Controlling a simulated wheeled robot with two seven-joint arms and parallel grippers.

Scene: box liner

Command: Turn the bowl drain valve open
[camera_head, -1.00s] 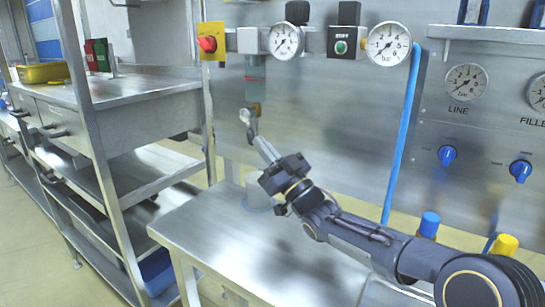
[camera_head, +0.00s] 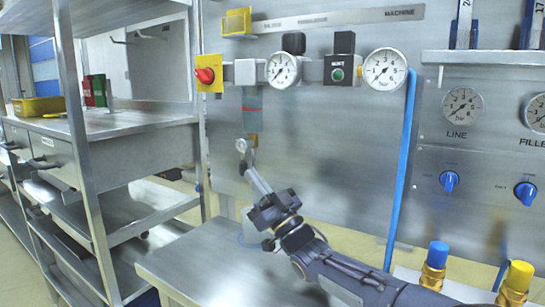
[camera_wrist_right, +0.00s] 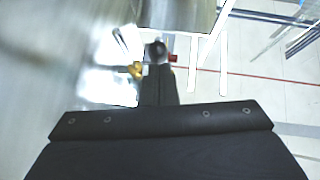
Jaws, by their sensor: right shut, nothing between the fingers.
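The filter bowl (camera_head: 252,103) hangs below the regulator row on the steel panel, greenish with a red mark. The drain valve (camera_head: 252,139) is a small brass-coloured piece at its lower end. My right gripper (camera_head: 246,152) is shut and empty, its tip pointing up right at the valve. I cannot tell whether it touches the valve. In the right wrist view the closed dark fingers (camera_wrist_right: 158,82) reach up to a dark round end, with a blurred brass-coloured piece (camera_wrist_right: 135,70) just left of it. My left gripper is out of view.
A red knob (camera_head: 205,75) on a yellow plate and gauges (camera_head: 385,69) sit above. A pale cup (camera_head: 249,228) stands on the steel table (camera_head: 205,262) behind my arm. A blue hose (camera_head: 401,170) runs down the panel at right. Steel shelving (camera_head: 90,180) stands left.

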